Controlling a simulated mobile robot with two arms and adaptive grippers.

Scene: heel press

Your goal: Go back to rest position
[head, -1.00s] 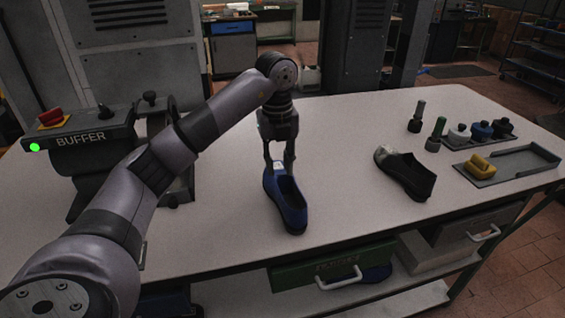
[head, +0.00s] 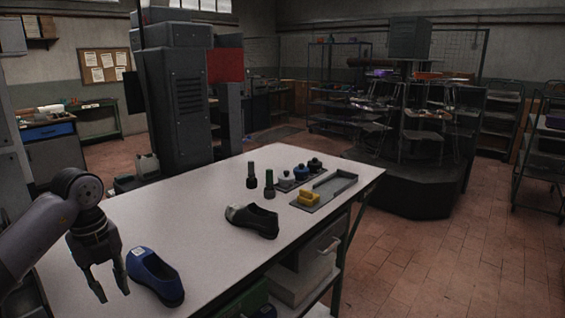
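My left gripper (head: 114,294) is at the lower left, pointing down with its fingers apart and nothing visible between them. A blue shoe (head: 158,278) stands on the white table (head: 190,221) just right of the gripper, and the two look apart. A black shoe with a grey toe (head: 253,221) stands farther along the table. My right gripper is not in view.
Two green-and-dark bottles or tools (head: 269,184), several small jars (head: 300,172) and a grey tray (head: 333,186) with a yellow block (head: 308,198) stand at the table's far right end. A grey cabinet (head: 186,105) stands behind. Tiled floor is open at right.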

